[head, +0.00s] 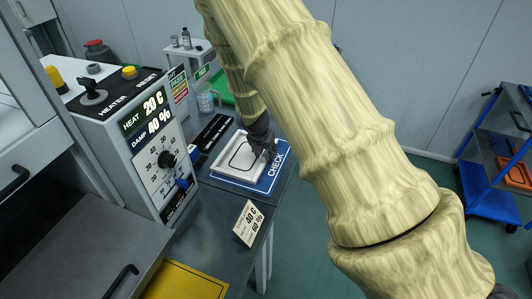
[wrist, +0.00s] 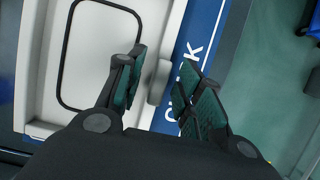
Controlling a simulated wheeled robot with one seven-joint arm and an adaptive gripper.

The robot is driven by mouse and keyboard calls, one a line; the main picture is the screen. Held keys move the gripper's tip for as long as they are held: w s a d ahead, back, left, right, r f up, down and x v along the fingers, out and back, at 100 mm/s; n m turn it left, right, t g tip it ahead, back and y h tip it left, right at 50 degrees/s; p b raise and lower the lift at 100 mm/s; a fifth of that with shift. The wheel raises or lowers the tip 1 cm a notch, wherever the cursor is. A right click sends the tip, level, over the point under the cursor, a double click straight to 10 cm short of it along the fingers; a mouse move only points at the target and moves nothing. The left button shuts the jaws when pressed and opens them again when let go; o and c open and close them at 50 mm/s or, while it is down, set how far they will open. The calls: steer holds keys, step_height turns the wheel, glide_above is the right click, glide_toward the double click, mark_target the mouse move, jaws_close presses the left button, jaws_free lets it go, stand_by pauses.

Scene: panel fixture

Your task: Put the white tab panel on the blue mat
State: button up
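The white tab panel (head: 222,170), a pale tray-like plate with a black rounded outline, lies on the blue mat (head: 262,187) marked CHECK. In the wrist view the panel (wrist: 98,45) fills the left, with the blue mat (wrist: 205,28) showing along its right side. A small grey tab (wrist: 158,84) sticks out from the panel's right edge. My gripper (head: 264,150) is over the panel's right edge. In the wrist view my gripper (wrist: 160,86) has its fingers apart, on either side of the tab, with gaps showing. Part of the panel is hidden behind the gripper in the head view.
A control box (head: 150,135) reading HEAT 20 C and DAMP 40 % stands to the left. A small sign (head: 248,222) reading 40 C, 60 % stands at the table's front. A yellow sheet (head: 185,282) lies nearer. A blue cart (head: 490,165) stands at the right, beyond open floor.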

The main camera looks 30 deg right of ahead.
steer(key=b+v, duration=0.1)
steer(key=v, duration=1)
steer(key=shift+r+b, duration=0.2)
steer(key=shift+b, duration=0.1)
